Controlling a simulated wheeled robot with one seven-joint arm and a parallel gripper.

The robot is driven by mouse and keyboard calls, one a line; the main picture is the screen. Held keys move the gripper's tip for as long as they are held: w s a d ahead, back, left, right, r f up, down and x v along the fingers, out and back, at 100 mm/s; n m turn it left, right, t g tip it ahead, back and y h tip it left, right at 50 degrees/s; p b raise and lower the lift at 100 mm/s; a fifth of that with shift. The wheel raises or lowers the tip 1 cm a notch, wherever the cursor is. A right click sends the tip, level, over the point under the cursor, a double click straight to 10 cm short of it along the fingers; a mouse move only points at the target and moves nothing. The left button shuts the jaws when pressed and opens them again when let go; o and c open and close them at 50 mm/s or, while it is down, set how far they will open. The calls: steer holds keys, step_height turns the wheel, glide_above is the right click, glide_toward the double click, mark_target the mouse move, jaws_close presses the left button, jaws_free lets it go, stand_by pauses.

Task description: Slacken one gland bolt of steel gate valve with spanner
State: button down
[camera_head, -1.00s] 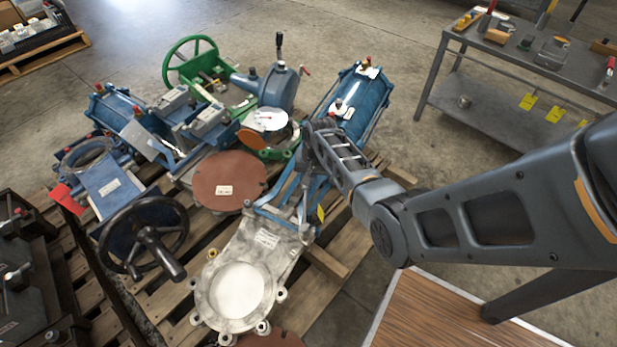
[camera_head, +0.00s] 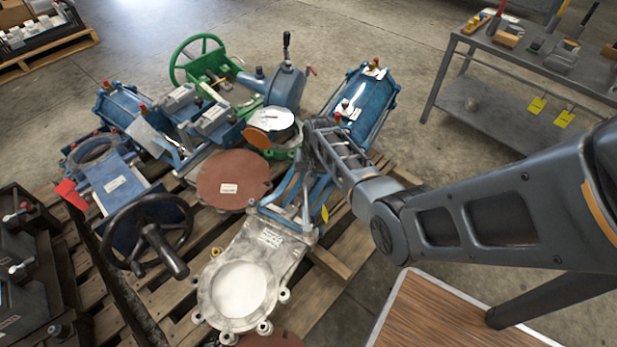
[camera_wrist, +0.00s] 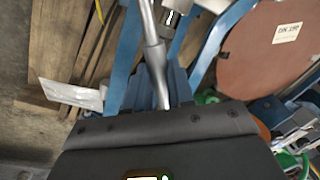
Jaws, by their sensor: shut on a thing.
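The steel gate valve (camera_head: 225,305) lies flat on a pallet in the head view, a bare grey body with a round bore, lugs and a blue yoke (camera_head: 290,205). The blue yoke bars (camera_wrist: 124,60) also show in the wrist view. My gripper (camera_wrist: 162,112) is shut on the spanner (camera_wrist: 154,50), a slim steel shaft running to the upper edge, where its end is cut off. A bright bolt or nut (camera_wrist: 178,10) stands just right of the shaft. Whether the spanner touches any gland bolt cannot be seen. In the head view my arm hides most of the gripper.
A brown disc (camera_head: 233,180) lies beside the yoke. A black handwheel (camera_head: 150,235) is to the left, a green-bodied valve (camera_head: 215,85) and a blue cylinder (camera_head: 362,105) behind. A grey bench (camera_head: 540,60) with tools stands at the back right. Floor between bench and pallet is clear.

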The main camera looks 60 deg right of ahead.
steer(key=shift+w+a, duration=0.1)
steer(key=shift+w, duration=0.05)
stand_by(0.3)
steer(key=shift+s+d, duration=0.2)
steer(key=shift+s, duration=0.1)
steer(key=shift+s+d+m+p, duration=0.15)
steer(key=shift+s+m+p, duration=0.05)
steer(key=shift+m+p, duration=0.15)
steer(key=shift+w+r+p, duration=0.1)
steer(key=shift+r+p, duration=0.55)
steer(key=shift+p, duration=0.4)
stand_by(2.5)
steer(key=shift+r, duration=0.1)
steer(key=shift+a+r+p, duration=0.2)
steer(key=shift+r+p, duration=1.7)
steer(key=shift+p, duration=0.15)
